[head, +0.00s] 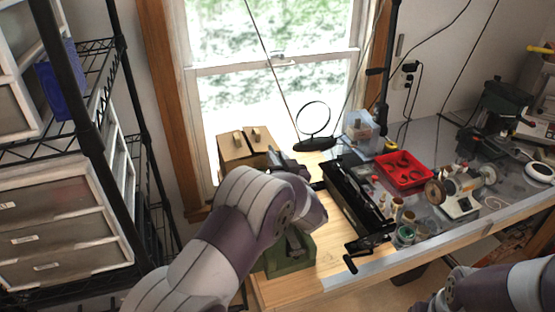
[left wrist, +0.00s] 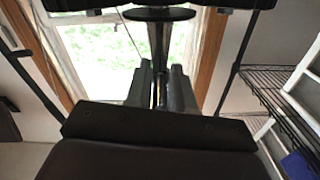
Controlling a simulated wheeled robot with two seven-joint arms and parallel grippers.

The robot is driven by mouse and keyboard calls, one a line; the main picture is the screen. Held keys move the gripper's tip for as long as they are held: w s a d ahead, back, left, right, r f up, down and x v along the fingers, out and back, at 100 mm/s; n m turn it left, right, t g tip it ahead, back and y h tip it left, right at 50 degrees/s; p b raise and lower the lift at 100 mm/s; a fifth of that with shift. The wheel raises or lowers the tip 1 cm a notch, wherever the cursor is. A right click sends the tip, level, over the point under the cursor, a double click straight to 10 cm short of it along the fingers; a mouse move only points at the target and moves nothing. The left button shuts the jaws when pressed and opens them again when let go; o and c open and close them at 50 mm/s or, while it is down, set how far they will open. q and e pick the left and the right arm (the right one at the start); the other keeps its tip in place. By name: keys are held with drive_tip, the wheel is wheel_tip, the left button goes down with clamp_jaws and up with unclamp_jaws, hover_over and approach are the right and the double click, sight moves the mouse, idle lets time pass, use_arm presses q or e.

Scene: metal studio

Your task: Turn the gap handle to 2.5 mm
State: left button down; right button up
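A green machine base (head: 291,252) stands at the near left end of the wooden bench, mostly hidden behind my left arm. The gap handle cannot be picked out for certain in the head view. In the left wrist view, a dark round disc with a tapering stem (left wrist: 159,28) shows at the top, in front of a dark bar; it may be part of the handle. My left gripper (left wrist: 162,80) has its fingers pointing at this stem, with a narrow gap between them. Whether they touch or grip it cannot be told. My right gripper is not in view.
A black crank handle (head: 366,247) sticks out over the bench's near edge, by a long black tool (head: 351,196). A red tray (head: 403,169) and small tools lie to the right. Cardboard boxes (head: 244,149) stand behind my left arm. A wire shelf (head: 92,70) is at left.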

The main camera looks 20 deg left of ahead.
use_arm(q)
drive_tip(key=shift+a+f+m+t+h+b, duration=0.2)
drive_tip(key=shift+m+t+h+b, duration=0.3)
drive_tip(key=shift+m+h+b, duration=0.3)
drive_tip(key=m+h+b, duration=0.1)
drive_tip(key=h+b, duration=0.1)
drive_tip(key=m+t+h+b, duration=0.1)
drive_tip(key=m+h+b, duration=0.1)
drive_tip(key=h+b, duration=0.1)
drive_tip(key=shift+s+a+f+t, duration=0.1)
drive_tip(key=shift+a+f+t, duration=0.05)
drive_tip(key=shift+t, duration=0.15)
drive_tip(key=shift+r+m+h+b, duration=0.3)
drive_tip(key=shift+m+h+b, duration=0.6)
drive_tip(key=shift+h+b, duration=0.35)
drive_tip(key=c, duration=1.1)
unclamp_jaws()
